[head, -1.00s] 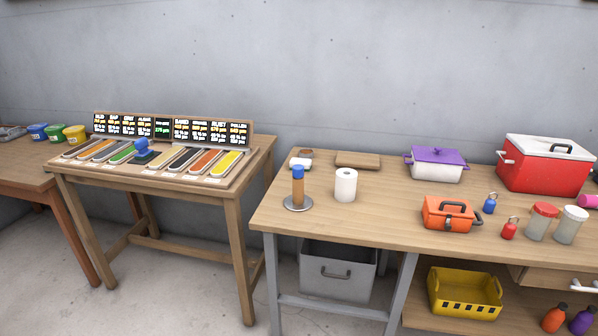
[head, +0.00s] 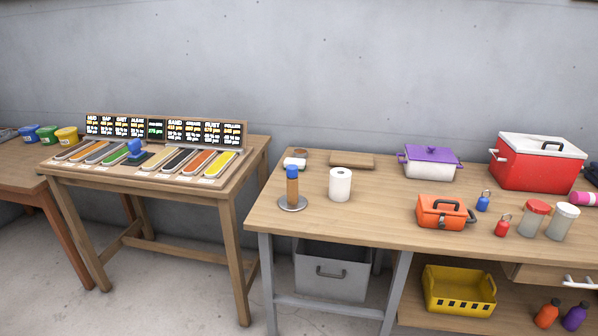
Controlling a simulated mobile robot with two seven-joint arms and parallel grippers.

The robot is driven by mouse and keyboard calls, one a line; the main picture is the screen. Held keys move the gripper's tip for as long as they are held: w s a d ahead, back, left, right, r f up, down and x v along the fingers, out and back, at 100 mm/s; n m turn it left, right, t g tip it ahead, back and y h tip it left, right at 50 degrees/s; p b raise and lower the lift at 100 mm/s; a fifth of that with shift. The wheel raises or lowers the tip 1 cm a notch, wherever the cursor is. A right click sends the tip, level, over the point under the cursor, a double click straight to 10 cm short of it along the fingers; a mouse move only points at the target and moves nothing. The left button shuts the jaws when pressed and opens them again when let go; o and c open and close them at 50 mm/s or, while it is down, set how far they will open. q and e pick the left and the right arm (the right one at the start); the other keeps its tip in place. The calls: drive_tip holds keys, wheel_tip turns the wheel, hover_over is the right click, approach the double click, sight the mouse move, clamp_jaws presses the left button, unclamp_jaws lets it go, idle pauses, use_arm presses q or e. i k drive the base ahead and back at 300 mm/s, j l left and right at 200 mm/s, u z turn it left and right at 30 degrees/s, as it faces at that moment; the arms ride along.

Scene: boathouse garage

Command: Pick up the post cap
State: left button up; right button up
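A brown wooden post (head: 292,190) stands upright on a round metal base (head: 293,204) near the left end of the right workbench. A blue cap (head: 292,171) sits on top of the post. Neither of my grippers is in the head view, so their state does not show.
A white paper roll (head: 340,185) stands just right of the post. A small white item (head: 295,163) and a wooden board (head: 352,160) lie behind. An orange toolbox (head: 443,212) and purple-lidded pot (head: 430,162) are further right. The bench (head: 360,222) is bare in front of the roll.

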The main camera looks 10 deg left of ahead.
sight(293, 170)
drive_tip(key=j+z, duration=0.1)
drive_tip(key=z, duration=0.3)
drive_tip(key=i+j+z, duration=0.1)
drive_tip(key=z, duration=0.3)
drive_tip(key=j+z, duration=0.15)
drive_tip(key=z, duration=0.3)
drive_tip(key=j+z, duration=0.3)
drive_tip(key=j, duration=0.2)
drive_tip(key=k+j+z, duration=0.1)
drive_tip(key=j+z, duration=0.25)
drive_tip(key=j, duration=0.15)
drive_tip(key=k+j+z, duration=0.1)
drive_tip(key=j, duration=0.25)
drive_tip(key=k+j+z, duration=0.1)
drive_tip(key=j, duration=0.25)
drive_tip(key=k+j+z, duration=0.15)
drive_tip(key=j, duration=0.2)
drive_tip(key=k+j, duration=0.1)
drive_tip(key=j, duration=0.25)
drive_tip(key=k+j, duration=0.15)
drive_tip(key=j, duration=0.15)
drive_tip(key=k+j, duration=0.1)
drive_tip(key=j, duration=0.25)
drive_tip(key=z, duration=0.05)
